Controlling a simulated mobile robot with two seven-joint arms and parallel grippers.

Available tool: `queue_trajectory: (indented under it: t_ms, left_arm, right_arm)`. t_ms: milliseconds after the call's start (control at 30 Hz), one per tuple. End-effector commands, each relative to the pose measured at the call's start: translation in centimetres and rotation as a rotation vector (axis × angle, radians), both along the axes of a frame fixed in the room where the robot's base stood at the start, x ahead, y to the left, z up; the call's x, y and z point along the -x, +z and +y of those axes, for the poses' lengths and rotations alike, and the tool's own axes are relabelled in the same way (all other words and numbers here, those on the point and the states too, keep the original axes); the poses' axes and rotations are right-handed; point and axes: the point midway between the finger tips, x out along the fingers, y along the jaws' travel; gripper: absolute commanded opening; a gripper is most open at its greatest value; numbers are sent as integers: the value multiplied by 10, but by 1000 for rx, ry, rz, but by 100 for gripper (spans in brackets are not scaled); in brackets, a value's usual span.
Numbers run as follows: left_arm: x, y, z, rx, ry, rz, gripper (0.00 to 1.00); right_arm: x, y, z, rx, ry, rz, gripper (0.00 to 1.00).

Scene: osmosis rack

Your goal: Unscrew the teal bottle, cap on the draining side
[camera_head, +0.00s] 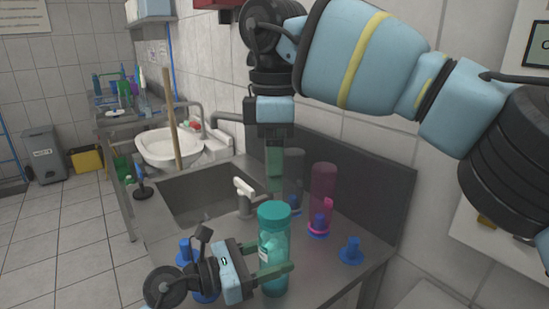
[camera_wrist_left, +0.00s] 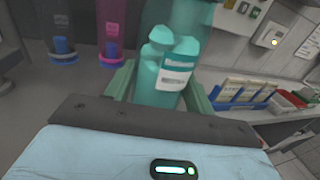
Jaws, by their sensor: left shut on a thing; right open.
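The teal bottle (camera_head: 275,255) stands upright at the front of the steel counter, its teal cap (camera_head: 273,210) on top. My left gripper (camera_head: 273,270) comes in from the left and is shut around the bottle's body. In the left wrist view the bottle (camera_wrist_left: 168,75) sits between the fingers (camera_wrist_left: 158,92); its top is cut off there. My right gripper (camera_head: 275,170) points down above the cap, open and empty. Its fingers appear apart from the cap; the exact gap is hard to tell. The draining side (camera_head: 330,268) is the flat steel around the bottle.
A magenta bottle (camera_head: 323,182) and a dark grey bottle (camera_head: 293,172) stand upside down on blue pegs behind. An empty blue peg (camera_head: 351,250) stands at the right. The sink basin (camera_head: 205,200) and a white-handled tap (camera_head: 245,190) lie to the left.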

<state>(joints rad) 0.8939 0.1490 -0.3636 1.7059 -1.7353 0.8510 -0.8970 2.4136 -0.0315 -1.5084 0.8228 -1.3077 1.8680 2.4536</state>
Motion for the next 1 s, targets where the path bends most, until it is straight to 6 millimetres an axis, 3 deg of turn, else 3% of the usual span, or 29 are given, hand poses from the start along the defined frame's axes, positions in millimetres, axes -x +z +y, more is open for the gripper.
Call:
queue_trajectory:
  t_ms: [200,533,1000]
  left_arm:
    - [0,0,0,-1,0,0,0]
    - [0,0,0,-1,0,0,0]
    - [0,0,0,-1,0,0,0]
  right_arm:
    - [0,0,0,0,-157,0,74]
    - [0,-4,0,1,-182,1,74]
    - [0,-65,0,0,-181,2,74]
